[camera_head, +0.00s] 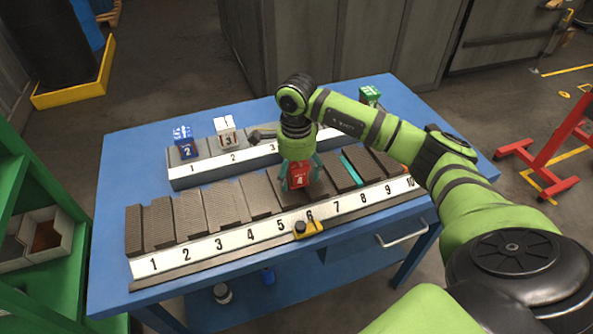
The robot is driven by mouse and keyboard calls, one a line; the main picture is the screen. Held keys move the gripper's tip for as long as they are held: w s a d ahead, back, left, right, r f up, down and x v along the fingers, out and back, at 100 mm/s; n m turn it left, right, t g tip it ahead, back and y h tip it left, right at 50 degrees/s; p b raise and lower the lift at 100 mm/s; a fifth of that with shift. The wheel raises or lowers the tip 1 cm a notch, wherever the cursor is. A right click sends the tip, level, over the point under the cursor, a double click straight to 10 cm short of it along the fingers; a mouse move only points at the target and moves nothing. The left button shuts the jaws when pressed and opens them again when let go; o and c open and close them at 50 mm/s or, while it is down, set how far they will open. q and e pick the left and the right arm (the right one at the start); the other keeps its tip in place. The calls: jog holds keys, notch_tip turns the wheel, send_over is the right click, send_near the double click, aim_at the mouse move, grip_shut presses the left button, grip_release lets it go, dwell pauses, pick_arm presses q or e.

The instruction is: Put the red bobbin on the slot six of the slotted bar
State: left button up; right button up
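The red bobbin (299,176), marked with a 4, is between the teal fingers of my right gripper (299,178), which reaches down from above and is shut on it. It is at the dark slots of the slotted bar (225,246), above the label 6. Whether its underside touches the slot cannot be told. The slotted bar's white strip is numbered 1 to 10. A yellow clip with a black knob (308,229) sits on the strip's front by the 6. My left gripper is not in view.
A shorter numbered rack (205,172) stands behind, holding a blue bobbin (185,143) marked 2 and a white bobbin (227,132) marked 3. A green bobbin (370,96) is at its far right. The blue table (130,165) has free room at the left.

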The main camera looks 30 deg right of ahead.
jog(key=shift+r+p, duration=0.3)
jog(key=shift+p, duration=0.05)
notch_tip(320, 180, up, 4)
jog(key=shift+w+r+b, duration=0.1)
jog(key=shift+b, duration=1.15)
notch_tip(320, 180, up, 6)
jog(key=shift+r+b, duration=0.25)
jog(key=shift+b, duration=0.3)
jog(key=shift+r, duration=0.5)
jog(key=shift+s+f, duration=0.1)
jog(key=shift+s, duration=0.1)
